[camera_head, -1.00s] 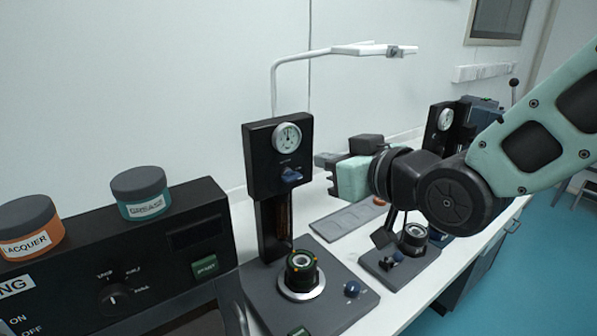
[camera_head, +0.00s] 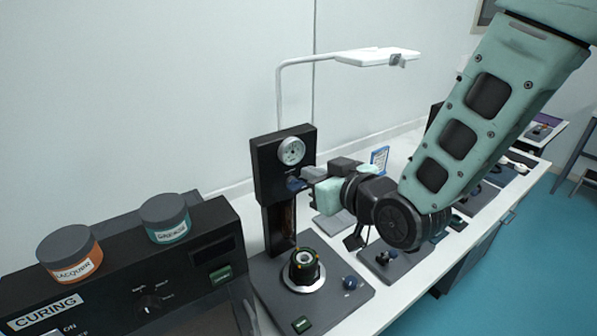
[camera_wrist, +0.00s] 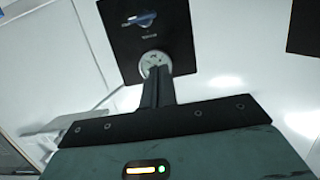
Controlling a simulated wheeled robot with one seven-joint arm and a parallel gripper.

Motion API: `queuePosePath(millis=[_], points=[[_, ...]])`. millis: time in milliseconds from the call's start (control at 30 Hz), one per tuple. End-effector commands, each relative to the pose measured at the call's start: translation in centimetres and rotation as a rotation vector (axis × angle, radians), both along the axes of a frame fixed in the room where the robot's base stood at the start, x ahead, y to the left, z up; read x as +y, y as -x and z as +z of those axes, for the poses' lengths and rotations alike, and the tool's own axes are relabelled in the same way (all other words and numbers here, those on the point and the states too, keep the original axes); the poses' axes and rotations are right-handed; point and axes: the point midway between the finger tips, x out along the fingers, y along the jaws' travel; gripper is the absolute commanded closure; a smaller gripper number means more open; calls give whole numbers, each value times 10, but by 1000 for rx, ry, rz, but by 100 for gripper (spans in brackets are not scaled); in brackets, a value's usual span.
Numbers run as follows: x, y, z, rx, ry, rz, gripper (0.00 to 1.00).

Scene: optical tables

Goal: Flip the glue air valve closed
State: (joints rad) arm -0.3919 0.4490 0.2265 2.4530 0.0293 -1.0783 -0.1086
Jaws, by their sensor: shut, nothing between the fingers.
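The blue valve lever (camera_head: 294,184) is on the front of a black upright box (camera_head: 265,163), below its round white gauge (camera_head: 291,151). My gripper (camera_head: 307,178) is at the right edge of this box, close to the lever. Its fingers are shut and empty. In the wrist view, the fingertips (camera_wrist: 157,72) overlap the gauge (camera_wrist: 150,58), and the blue lever (camera_wrist: 141,18) shows clear of them near the top edge, lying roughly crosswise on the panel. I cannot tell whether the fingers touch the box.
A curing unit (camera_head: 110,275) carrying lacquer (camera_head: 70,252) and grease (camera_head: 165,217) jars is at left. A white lamp arm (camera_head: 365,57) rises behind.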

Motion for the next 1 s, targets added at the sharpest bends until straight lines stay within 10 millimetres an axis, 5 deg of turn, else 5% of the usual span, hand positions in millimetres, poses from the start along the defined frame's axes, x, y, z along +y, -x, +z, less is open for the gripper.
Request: queuePosePath(millis=[300,600,1000], points=[[30,-44,-11,2,0,0,100],[29,-43,-44,4,1,0,100],[29,-43,-54,0,0,0,100]])
